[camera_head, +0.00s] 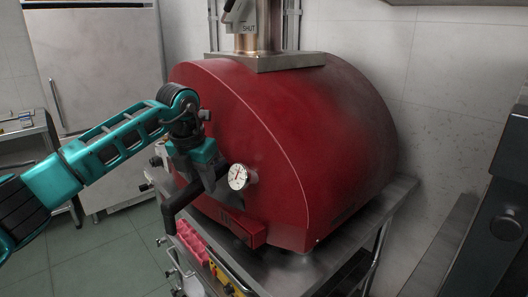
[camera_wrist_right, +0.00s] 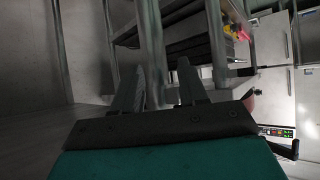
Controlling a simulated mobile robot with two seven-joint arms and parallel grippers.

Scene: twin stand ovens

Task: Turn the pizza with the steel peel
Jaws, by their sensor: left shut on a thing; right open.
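The red domed oven (camera_head: 290,130) stands on a steel stand in the head view, with a round white dial (camera_head: 238,177) near its front. My left gripper (camera_head: 190,190) is at the oven's front, left of the dial. It is shut on a dark bar (camera_head: 178,213) that slants down to the left and bends downward at its end. I cannot tell whether the bar is a handle of the oven or of a tool. My right gripper (camera_wrist_right: 160,82) is open and empty in the right wrist view. I cannot make out the pizza or the steel peel; the oven's mouth is hidden.
The steel stand (camera_head: 335,235) has red (camera_head: 192,240) and yellow (camera_head: 225,280) items low at its front. A grey cabinet (camera_head: 95,60) stands at the back left. A dark appliance (camera_head: 505,215) is at the right edge. Green tiled floor (camera_head: 110,255) is clear at lower left.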

